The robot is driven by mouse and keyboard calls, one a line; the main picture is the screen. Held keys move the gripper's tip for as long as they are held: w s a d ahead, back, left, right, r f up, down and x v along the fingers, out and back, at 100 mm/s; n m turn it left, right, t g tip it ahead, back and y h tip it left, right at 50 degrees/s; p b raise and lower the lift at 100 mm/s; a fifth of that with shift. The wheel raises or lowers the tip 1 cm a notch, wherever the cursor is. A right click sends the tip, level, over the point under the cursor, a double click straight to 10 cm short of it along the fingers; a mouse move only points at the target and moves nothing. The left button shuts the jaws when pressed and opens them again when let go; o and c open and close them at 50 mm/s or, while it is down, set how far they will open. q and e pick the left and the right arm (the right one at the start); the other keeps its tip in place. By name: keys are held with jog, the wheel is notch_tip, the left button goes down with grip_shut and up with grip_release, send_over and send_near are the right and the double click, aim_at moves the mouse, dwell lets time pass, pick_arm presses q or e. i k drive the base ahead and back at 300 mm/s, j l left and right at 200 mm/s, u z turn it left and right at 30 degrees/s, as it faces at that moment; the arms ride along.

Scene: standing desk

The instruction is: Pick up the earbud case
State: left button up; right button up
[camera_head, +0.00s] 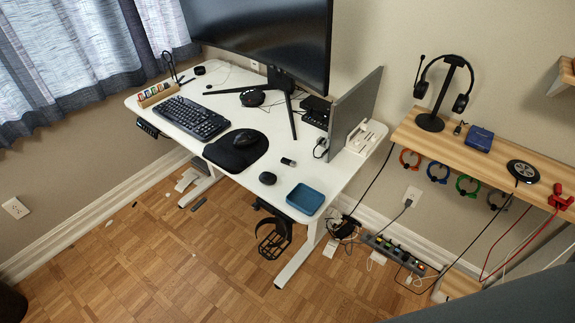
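A small rounded black object (268,178), which looks like the earbud case, lies on the white desk (225,165) near its front edge. It sits between the mouse pad and a blue tray (305,199). It is small in the picture, so I cannot be certain what it is. A small dark and light object (288,161) lies just behind it to the right. Neither of my grippers is in view.
A black mouse (243,138) rests on a black pad (225,155) beside the keyboard (192,117). A monitor (270,40) and an upright grey panel (354,110) stand behind. A wooden shelf (465,150) holds a headset stand (430,122). Cables hang at right; the wooden floor in front is mostly clear.

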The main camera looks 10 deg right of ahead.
aim_at(268, 178)
jog(key=i+j+z, duration=0.8)
jog(key=j+z, duration=0.25)
jog(key=j, duration=0.2)
